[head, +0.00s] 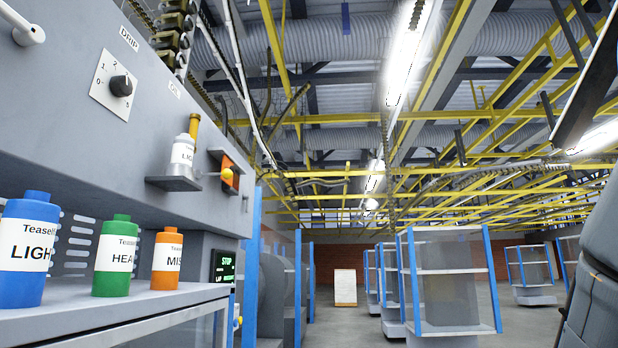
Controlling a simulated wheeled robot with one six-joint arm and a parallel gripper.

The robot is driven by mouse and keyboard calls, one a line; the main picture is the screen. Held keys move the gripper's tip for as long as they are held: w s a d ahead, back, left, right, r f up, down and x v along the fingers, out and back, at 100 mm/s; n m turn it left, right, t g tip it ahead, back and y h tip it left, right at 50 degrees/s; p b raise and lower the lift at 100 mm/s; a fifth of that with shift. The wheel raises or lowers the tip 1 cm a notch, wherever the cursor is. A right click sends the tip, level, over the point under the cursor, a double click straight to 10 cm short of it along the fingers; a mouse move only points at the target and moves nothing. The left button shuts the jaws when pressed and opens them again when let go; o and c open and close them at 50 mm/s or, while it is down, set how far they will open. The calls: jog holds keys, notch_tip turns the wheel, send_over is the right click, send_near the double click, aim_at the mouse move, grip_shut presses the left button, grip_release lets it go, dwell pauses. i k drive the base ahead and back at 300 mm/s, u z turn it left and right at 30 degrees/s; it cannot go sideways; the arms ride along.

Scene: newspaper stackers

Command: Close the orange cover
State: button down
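The orange cover (231,172) is a small orange panel on the grey machine's front, right of centre on that face. It sits at a dark, slanted opening or frame. A yellow knob (227,175) shows at its lower part. From this angle I cannot tell how far the cover stands open. My gripper is not in view. Dark parts at the right edge look like my own arm, and nothing of mine is seen touching the cover.
Left of the cover, a white bottle (182,152) stands on a small bracket. Below, blue (25,285), green (114,285) and orange (166,280) bottles stand on a grey shelf (60,327). A dial (121,86) is higher up. Blue-posted racks (450,272) stand right, with open floor between.

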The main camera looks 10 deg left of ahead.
aim_at(227, 164)
jog(key=z, duration=0.4)
jog(key=i, duration=1.15)
jog(key=u, duration=0.45)
